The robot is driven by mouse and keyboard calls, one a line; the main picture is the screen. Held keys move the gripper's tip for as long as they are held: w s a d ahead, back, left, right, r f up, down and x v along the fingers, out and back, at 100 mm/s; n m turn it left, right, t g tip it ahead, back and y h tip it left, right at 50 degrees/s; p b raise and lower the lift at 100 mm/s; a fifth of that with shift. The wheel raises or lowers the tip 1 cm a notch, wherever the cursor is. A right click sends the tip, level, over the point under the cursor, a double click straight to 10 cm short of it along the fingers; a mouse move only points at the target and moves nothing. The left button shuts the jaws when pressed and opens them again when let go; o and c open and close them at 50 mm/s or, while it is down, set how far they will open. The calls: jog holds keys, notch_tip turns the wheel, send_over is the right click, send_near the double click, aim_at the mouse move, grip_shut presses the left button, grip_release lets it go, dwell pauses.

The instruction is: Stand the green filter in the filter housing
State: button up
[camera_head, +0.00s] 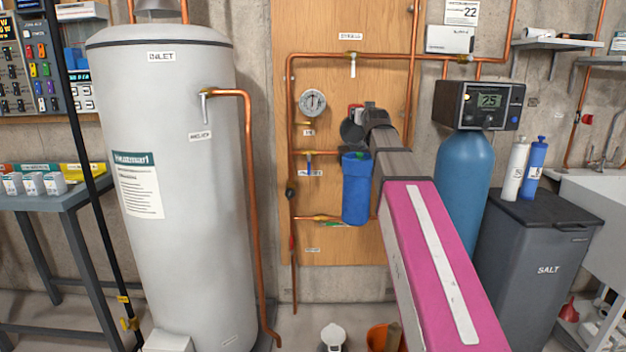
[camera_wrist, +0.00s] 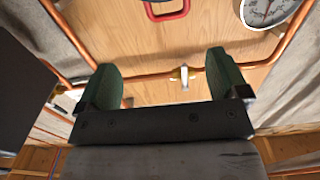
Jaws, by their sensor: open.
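My gripper (camera_wrist: 164,66) shows in the wrist view with its two green-padded fingers spread wide. Nothing is held between them; wood panel and a pipe valve show behind the gap. In the head view my arm's pink link hides much of the gripper area. A blue canister (camera_head: 356,190), which looks like the filter housing, is upright on the wood panel, just left of my arm and partly covered by it. I cannot make out a green filter in either view. A white cartridge (camera_head: 515,168) and a blue one (camera_head: 536,165) stand upright on the salt bin.
A grey tank (camera_head: 185,220) stands left, with copper pipes beside it. A gauge (camera_head: 312,102) and valves are on the panel (camera_head: 340,250). A blue softener tank (camera_head: 464,180) and the salt bin (camera_head: 535,255) stand right. An orange bucket (camera_head: 380,338) and a white container (camera_head: 333,337) are below.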

jog(key=s, duration=0.6)
jog(key=shift+s, duration=0.15)
jog(key=shift+f, duration=0.1)
jog(key=f+g, duration=0.1)
jog(key=f, duration=0.5)
jog(key=f+g, duration=0.2)
jog(key=f, duration=0.4)
jog(key=s+f+g, duration=0.1)
jog(key=f, duration=0.5)
jog(key=shift+f+g, duration=0.15)
jog(key=shift+g, duration=0.15)
jog(key=s+f+g, duration=0.3)
jog(key=s+f, duration=0.2)
jog(key=f, duration=0.5)
jog(key=s+f+g, duration=0.3)
jog(key=s+f, duration=0.1)
jog(key=f, duration=0.5)
jog(key=s+f+g, duration=0.3)
jog(key=s+f, duration=0.2)
jog(key=f, duration=0.5)
jog(key=s+f+g, duration=0.4)
jog(key=s+f, duration=0.6)
jog(key=s, duration=0.1)
jog(key=shift+s+f, duration=0.2)
jog(key=shift+f, duration=0.05)
jog(key=shift+c, duration=0.2)
